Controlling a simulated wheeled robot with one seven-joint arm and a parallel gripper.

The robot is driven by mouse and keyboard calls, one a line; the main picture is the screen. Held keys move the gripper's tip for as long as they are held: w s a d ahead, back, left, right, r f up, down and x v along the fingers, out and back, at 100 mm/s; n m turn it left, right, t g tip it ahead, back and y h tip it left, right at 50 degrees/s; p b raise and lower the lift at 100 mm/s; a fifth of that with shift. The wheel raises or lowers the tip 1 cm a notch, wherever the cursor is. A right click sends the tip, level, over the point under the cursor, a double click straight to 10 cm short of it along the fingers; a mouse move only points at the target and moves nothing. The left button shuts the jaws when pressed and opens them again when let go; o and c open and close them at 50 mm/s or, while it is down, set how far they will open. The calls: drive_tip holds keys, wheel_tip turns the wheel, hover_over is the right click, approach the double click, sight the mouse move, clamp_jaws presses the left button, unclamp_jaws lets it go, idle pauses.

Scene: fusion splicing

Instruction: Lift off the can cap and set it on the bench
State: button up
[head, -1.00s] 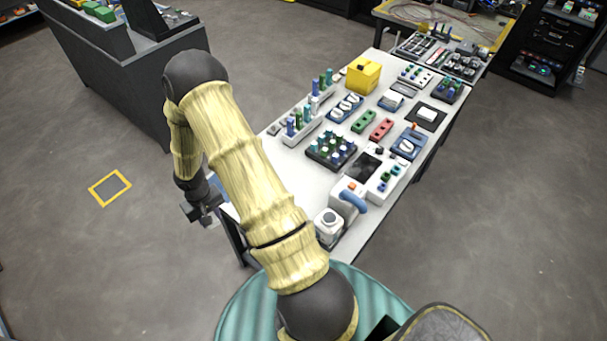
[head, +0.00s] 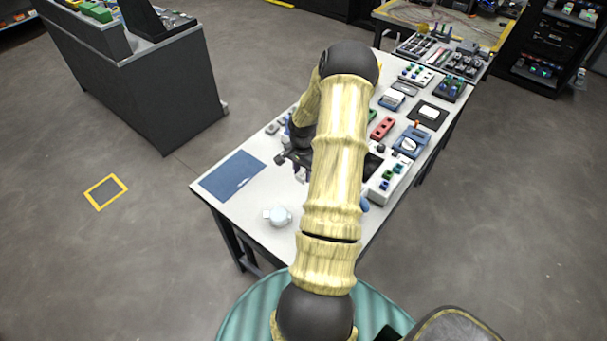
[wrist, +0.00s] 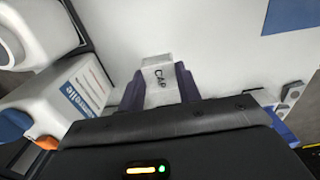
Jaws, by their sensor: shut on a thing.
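In the wrist view my gripper (wrist: 158,88) is shut on a pale block marked CAP (wrist: 157,68), held between its two purple fingers. Behind it is the bare white bench top (wrist: 220,50). I cannot tell whether the cap touches the bench. In the head view my gripper (head: 293,160) is over the left part of the bench (head: 240,217), right of a blue mat (head: 232,176), and the cap is too small to make out. A white rounded body (wrist: 42,28) at the upper left of the wrist view is cut off; I cannot tell whether it is the can.
A white box with a blue printed label (wrist: 82,92) stands left of my gripper in the wrist view. A white round item (head: 280,215) sits near the front of the bench. My arm hides the bench's middle. Red (head: 382,128) and blue trays stand to the right.

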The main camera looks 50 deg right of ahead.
sight(303, 183)
drive_tip(key=shift+d, duration=0.1)
idle(0.3)
drive_tip(key=shift+f+b, duration=2.05)
drive_tip(key=shift+f, duration=0.75)
drive_tip(key=shift+f+b, duration=0.4)
drive_tip(key=shift+f, duration=0.2)
drive_tip(key=o, duration=1)
drive_tip(key=shift+r+p, duration=2.25)
drive_tip(key=shift+r, duration=0.8)
